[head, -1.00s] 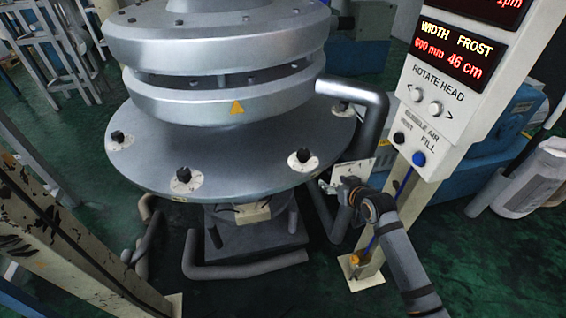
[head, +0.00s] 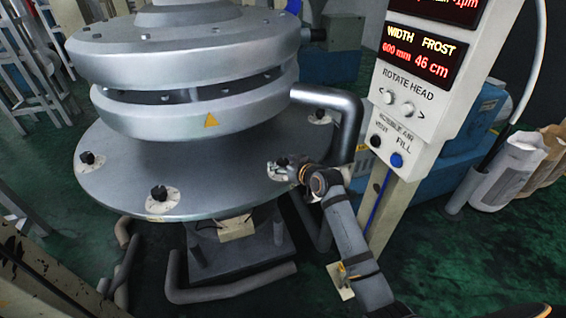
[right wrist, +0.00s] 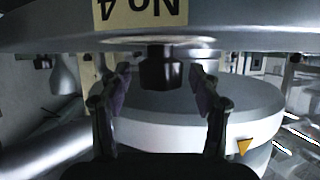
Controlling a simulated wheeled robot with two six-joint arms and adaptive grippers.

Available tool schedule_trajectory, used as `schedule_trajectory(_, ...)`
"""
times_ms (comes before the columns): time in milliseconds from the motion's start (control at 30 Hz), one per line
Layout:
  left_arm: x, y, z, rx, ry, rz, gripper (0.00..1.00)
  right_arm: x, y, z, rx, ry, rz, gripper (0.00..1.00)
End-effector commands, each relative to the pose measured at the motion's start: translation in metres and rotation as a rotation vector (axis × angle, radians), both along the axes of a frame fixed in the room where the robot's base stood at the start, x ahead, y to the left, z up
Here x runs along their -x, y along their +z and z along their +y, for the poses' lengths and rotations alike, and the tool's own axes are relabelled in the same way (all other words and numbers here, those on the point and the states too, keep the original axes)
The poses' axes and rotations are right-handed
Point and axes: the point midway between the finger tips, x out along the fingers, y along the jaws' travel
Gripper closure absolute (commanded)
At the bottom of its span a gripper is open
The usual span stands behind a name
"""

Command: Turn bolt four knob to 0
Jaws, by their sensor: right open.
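Black knobs on pale round dials ring the wide grey disc (head: 220,195) of the tower in the head view. The knob at the disc's front right (head: 281,161) is partly hidden by my right gripper (head: 288,170), which reaches it from the right. In the right wrist view, which is upside down, a dark knob (right wrist: 157,70) hangs beside a cream tag (right wrist: 140,13) reading NO 4. The open fingers of my right gripper (right wrist: 156,85) stand on either side of this knob, with gaps showing. The dial's numbers cannot be read. My left gripper is not in view.
Other knobs sit at the disc's front (head: 158,193), left (head: 87,158) and back right (head: 319,115). A thick grey pipe (head: 350,115) bends down beside the disc. The control panel (head: 405,105) on its post stands right of my right arm.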

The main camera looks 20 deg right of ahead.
Motion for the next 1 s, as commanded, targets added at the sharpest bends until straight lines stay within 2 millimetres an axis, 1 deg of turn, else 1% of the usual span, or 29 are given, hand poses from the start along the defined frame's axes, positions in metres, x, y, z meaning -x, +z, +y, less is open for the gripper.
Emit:
schedule_trajectory(100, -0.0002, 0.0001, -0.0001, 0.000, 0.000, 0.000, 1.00, -0.0039, -0.0017, 0.0010, 0.000, 0.000, 0.000, 0.37)
schedule_trajectory(300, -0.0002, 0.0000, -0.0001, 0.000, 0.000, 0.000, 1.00, -0.0038, -0.0018, 0.0010, 0.000, 0.000, 0.000, 0.37)
schedule_trajectory(700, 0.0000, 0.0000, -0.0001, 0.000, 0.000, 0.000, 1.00, -0.0036, -0.0018, 0.0009, 0.000, 0.000, 0.000, 0.91)
schedule_trajectory(867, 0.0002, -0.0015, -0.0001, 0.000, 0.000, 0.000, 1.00, -0.0036, -0.0024, 0.0006, 0.000, 0.006, 0.001, 0.92)
schedule_trajectory(1000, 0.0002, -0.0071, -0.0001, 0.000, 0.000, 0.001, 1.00, -0.0039, -0.0038, 0.0000, 0.001, 0.042, 0.000, 0.92)
